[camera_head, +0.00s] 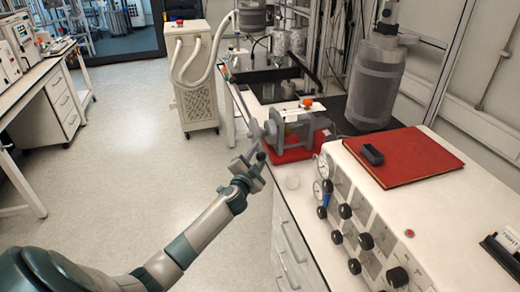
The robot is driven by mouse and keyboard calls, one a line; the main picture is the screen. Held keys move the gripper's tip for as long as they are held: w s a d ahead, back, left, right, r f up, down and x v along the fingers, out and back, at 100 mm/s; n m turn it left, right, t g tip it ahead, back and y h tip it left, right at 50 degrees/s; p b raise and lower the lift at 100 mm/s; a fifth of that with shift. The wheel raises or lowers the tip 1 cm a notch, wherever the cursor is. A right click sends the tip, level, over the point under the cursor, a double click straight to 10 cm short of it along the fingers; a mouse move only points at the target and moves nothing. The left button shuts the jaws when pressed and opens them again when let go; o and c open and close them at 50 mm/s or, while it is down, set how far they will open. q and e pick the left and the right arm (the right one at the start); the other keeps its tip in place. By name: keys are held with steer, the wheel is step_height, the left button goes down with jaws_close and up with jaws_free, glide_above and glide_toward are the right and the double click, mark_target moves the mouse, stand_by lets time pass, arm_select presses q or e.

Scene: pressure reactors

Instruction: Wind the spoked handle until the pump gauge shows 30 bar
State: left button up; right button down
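The grey spoked handle (270,128) is on the left side of a pump (300,127) that stands on a red base (292,153) at the bench's front edge. Its long thin spokes reach out over the floor side. My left gripper (258,160) is just below and in front of the handle's hub, close to a lower spoke and a dark knob. Whether the fingers touch or close on it is too small to tell. Round white gauges (322,166) show on the panel beside the pump, but no reading is legible. My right gripper is out of view.
A white control box (405,215) with several black knobs stands at the right, bearing a red book (402,156). A large grey cylinder (374,85) stands behind the pump. A white wheeled unit (193,85) with hoses is at the back. The floor at left is clear.

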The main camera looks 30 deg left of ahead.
arm_select(q)
steer(key=shift+x, duration=0.85)
steer(key=shift+w, duration=0.1)
steer(key=shift+c, duration=0.3)
jaws_close()
